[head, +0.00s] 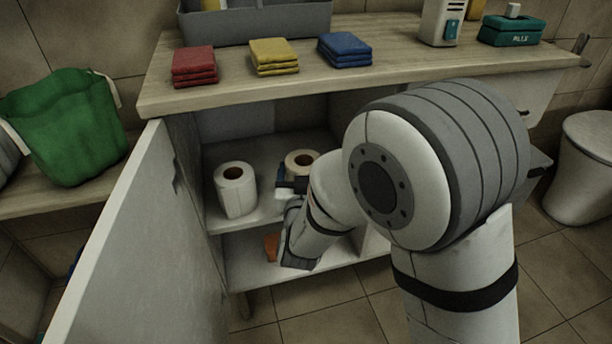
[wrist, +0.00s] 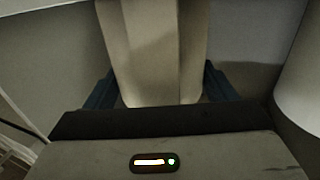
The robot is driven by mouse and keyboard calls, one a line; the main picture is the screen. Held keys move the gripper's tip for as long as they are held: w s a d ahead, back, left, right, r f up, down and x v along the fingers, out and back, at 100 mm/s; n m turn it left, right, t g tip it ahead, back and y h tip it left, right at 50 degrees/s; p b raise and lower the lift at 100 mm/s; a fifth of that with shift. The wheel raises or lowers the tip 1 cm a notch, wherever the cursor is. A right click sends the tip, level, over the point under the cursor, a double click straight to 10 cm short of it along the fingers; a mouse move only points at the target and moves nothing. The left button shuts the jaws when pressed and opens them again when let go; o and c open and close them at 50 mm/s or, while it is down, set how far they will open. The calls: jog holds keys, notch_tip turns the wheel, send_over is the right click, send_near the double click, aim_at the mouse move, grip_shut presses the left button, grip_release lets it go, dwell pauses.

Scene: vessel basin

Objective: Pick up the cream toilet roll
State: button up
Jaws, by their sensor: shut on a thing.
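The cream toilet roll (head: 302,159) is inside the open cabinet, upright, on or just above the upper shelf; its lower part is hidden by my gripper and arm. My gripper (head: 288,186) is at its near side. In the wrist view the cream roll (wrist: 153,45) fills the top middle, between the two dark blue fingers of my gripper (wrist: 160,88). The gripper is shut on the roll. I cannot tell whether its base touches the shelf.
A white toilet roll (head: 236,192) stands left on the same shelf and shows at the right of the wrist view (wrist: 302,95). The open cabinet door (head: 135,240) is left. The counter above bears red (head: 195,67), yellow (head: 274,57) and blue (head: 345,50) folded cloths.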

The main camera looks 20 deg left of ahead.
jog(key=c, duration=0.3)
